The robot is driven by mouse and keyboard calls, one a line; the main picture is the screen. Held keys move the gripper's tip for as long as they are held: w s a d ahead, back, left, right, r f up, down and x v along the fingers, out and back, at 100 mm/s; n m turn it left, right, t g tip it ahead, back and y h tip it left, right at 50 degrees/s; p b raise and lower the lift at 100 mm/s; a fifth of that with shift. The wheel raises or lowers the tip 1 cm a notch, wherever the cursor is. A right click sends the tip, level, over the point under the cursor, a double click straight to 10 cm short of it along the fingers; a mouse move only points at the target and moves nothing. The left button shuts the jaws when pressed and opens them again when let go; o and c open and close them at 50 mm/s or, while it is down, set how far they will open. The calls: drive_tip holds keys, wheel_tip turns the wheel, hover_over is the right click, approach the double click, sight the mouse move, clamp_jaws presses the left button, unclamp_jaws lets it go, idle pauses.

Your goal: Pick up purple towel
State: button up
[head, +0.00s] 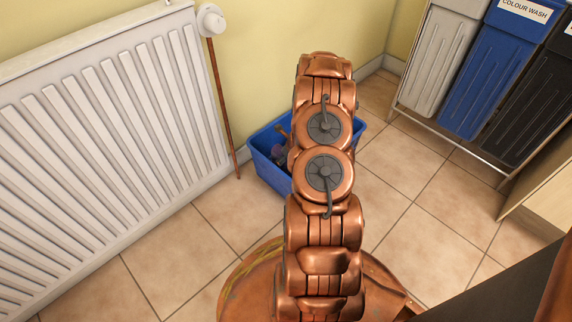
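No purple towel can be made out for certain. A blue tub (268,179) stands on the floor by the wall, mostly behind my copper arm. Dark, partly purplish contents (280,157) show inside it at its left, too small and too covered to name. My arm rises up the middle of the head view and bends away over the tub.
A white radiator (100,135) fills the left wall, with a copper pipe (220,105) at its right end. A rack on the right holds a white bin (436,62), a blue bin (487,78) and a black bin (530,105). Tiled floor (425,220) is clear between.

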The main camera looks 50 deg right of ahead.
drive_tip(key=shift+f, duration=0.2)
idle(0.5)
drive_tip(key=c, duration=1.3)
